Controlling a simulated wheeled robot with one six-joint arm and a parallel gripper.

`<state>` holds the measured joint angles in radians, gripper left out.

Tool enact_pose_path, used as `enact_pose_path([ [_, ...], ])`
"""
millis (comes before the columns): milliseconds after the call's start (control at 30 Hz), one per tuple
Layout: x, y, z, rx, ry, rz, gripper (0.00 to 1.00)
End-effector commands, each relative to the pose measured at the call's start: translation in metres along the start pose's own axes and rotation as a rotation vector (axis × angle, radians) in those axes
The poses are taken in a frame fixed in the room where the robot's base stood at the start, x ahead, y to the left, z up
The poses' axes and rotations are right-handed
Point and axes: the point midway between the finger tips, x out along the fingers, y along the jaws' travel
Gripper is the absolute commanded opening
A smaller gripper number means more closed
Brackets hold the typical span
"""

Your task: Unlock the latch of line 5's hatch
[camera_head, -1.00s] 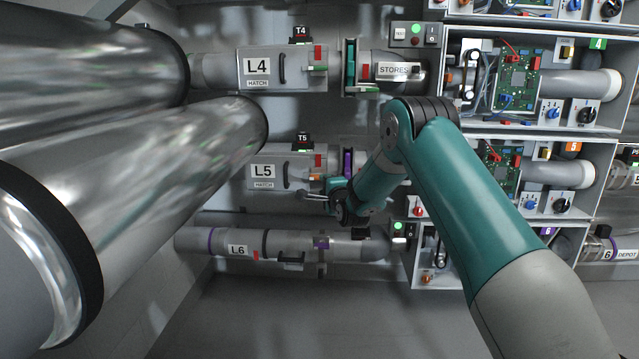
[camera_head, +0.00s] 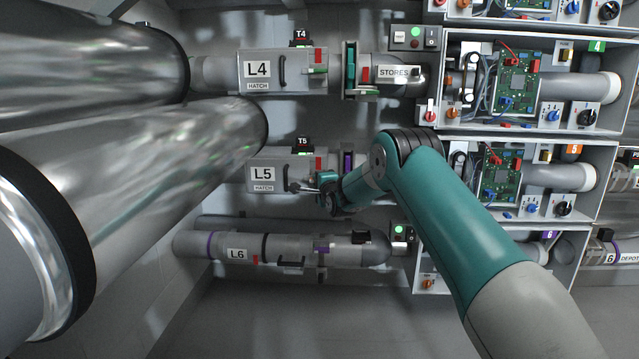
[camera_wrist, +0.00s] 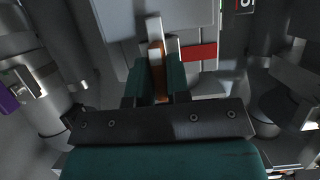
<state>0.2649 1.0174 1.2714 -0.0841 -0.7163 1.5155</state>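Line 5's hatch is a grey cover marked L5 (camera_head: 262,174), closed on its pipe in the head view, with a dark handle. A red block (camera_head: 320,163) sits at its right end and also shows in the wrist view (camera_wrist: 199,53). My gripper (camera_head: 297,187) is at the lower right of this hatch. In the wrist view its two teal finger pads (camera_wrist: 158,78) stand close on either side of an orange latch lever (camera_wrist: 157,66). I cannot tell whether they press on it. In the head view my gripper hides the lever.
The L4 pipe hatch (camera_head: 258,70) is above and the L6 pipe (camera_head: 238,253) below. Boxes with circuit boards (camera_head: 503,178) stand to the right. Large shiny ducts (camera_head: 150,180) fill the left. A purple-edged flange (camera_head: 347,162) is just right of the hatch.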

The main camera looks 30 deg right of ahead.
Motion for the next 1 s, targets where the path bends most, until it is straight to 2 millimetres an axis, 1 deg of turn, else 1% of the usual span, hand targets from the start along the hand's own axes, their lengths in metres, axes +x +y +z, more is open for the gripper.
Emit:
enact_pose_path([
  [267, -0.0002, -0.0004, -0.0001, -0.012, 0.000, 0.006, 0.00],
  [467, -0.0002, -0.0025, -0.0002, -0.076, 0.000, 0.032, 0.00],
  [667, -0.0002, -0.0044, 0.0002, -0.208, -0.001, 0.088, 0.00],
  [1000, -0.0002, -0.0045, 0.0011, -0.505, -0.001, 0.212, 0.00],
])
